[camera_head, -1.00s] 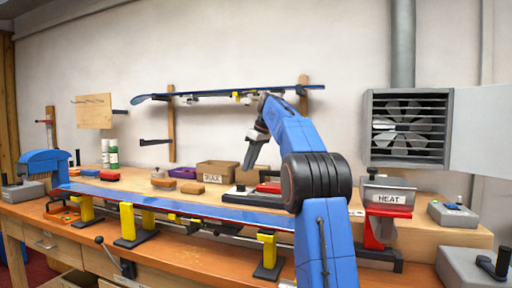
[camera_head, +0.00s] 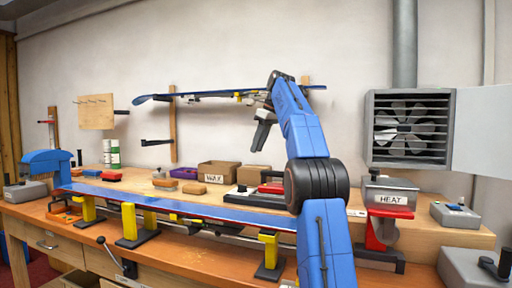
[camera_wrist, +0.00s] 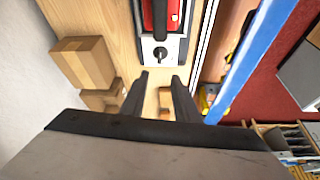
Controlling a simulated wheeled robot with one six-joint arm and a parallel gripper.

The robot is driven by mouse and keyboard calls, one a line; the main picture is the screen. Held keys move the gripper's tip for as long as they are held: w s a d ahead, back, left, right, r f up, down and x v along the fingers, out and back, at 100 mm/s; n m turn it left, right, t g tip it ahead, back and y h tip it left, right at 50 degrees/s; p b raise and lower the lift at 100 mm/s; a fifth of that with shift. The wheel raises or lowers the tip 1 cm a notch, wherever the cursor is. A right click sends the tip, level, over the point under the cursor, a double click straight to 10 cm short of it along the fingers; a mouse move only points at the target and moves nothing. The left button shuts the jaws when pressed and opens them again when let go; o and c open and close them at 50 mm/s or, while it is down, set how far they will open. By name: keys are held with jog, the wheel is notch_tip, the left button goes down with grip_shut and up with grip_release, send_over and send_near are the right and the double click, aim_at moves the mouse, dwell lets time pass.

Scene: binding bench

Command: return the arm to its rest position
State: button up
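My gripper (camera_head: 262,137) hangs from the end of my blue arm, above the bench and in front of the wall, with its fingers pointing down. In the wrist view, its two dark fingers (camera_wrist: 158,88) stand apart with a gap between them. Nothing is held between them, so it is open. The bench top and a small orange block beyond show through the gap. My arm is bent up at its elbow and reaches above the bench's back part.
A blue ski (camera_head: 190,207) lies across yellow vises (camera_head: 128,222) along the bench front. Another ski (camera_head: 205,95) rests on wall brackets behind my gripper. A WAX box (camera_head: 218,169), a red-handled iron (camera_head: 270,188) and a HEAT unit (camera_head: 390,197) stand nearby. A fan box (camera_head: 410,128) hangs right.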

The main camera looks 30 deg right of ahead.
jog(key=s+a+f+m, duration=0.1)
jog(key=s+a+f, duration=0.2)
jog(key=s+a, duration=0.3)
jog(key=s+a+f+m, duration=0.1)
jog(key=s+a+f, duration=0.2)
jog(key=s+a, duration=0.3)
jog(key=s+a+f+m+h, duration=0.1)
jog(key=s+a+f, duration=0.2)
jog(key=s+a, duration=0.3)
jog(key=shift+s+a+f+m, duration=0.15)
jog(key=shift+s+a+f, duration=0.05)
jog(key=shift+s, duration=0.2)
jog(key=shift+s+a+f+m, duration=0.15)
jog(key=shift+s+a+f, duration=0.05)
jog(key=shift+s, duration=0.15)
jog(key=s+a+f+m, duration=0.1)
jog(key=s+a+f, duration=0.2)
jog(key=s+f, duration=1)
jog(key=s+a+f+m+t+h, duration=0.1)
jog(key=s+a+f, duration=0.3)
jog(key=s+f, duration=0.9)
notch_tip(320, 180, down, 4)
jog(key=shift+s+r, duration=0.2)
